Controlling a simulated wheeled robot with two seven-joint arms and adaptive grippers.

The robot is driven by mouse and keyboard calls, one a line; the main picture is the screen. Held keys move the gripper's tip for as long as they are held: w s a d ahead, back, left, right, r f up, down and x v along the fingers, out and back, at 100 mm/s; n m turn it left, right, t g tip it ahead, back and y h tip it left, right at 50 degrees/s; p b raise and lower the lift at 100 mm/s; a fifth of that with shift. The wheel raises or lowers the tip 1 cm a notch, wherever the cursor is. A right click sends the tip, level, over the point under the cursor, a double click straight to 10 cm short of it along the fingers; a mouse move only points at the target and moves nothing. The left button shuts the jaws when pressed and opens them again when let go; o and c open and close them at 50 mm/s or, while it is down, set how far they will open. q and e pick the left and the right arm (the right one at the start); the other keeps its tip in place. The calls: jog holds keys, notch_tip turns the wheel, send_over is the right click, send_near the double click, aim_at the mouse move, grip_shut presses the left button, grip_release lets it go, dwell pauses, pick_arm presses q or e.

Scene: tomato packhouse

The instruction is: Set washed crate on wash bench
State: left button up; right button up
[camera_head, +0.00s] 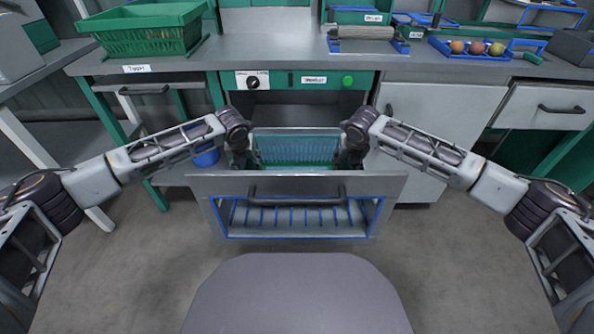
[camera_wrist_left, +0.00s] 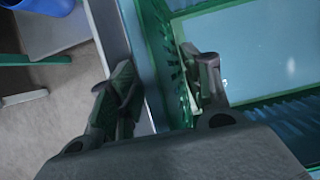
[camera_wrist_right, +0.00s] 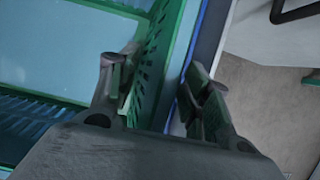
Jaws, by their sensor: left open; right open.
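A green slotted crate (camera_head: 298,150) sits in the pulled-out drawer (camera_head: 297,187) below the bench (camera_head: 270,50); no contents can be made out in it. My left gripper (camera_head: 242,160) is at its left side, open; in the left wrist view its fingers (camera_wrist_left: 160,95) stand either side of the crate's green wall (camera_wrist_left: 160,50). My right gripper (camera_head: 353,157) is at its right side, open; in the right wrist view its fingers (camera_wrist_right: 160,95) straddle the opposite wall (camera_wrist_right: 167,45). Whether the fingers touch the walls cannot be told.
Another green crate (camera_head: 148,32) stands on the bench at the left. A roller device (camera_head: 365,38) and a blue tray with tomatoes (camera_head: 480,50) are at the right. The bench top between them is clear. A blue bucket (camera_head: 205,156) stands left of the drawer.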

pick_arm(q)
jog(key=shift+c, duration=0.2)
pick_arm(e)
jog(key=shift+c, duration=0.2)
pick_arm(q)
grip_shut()
pick_arm(e)
grip_shut()
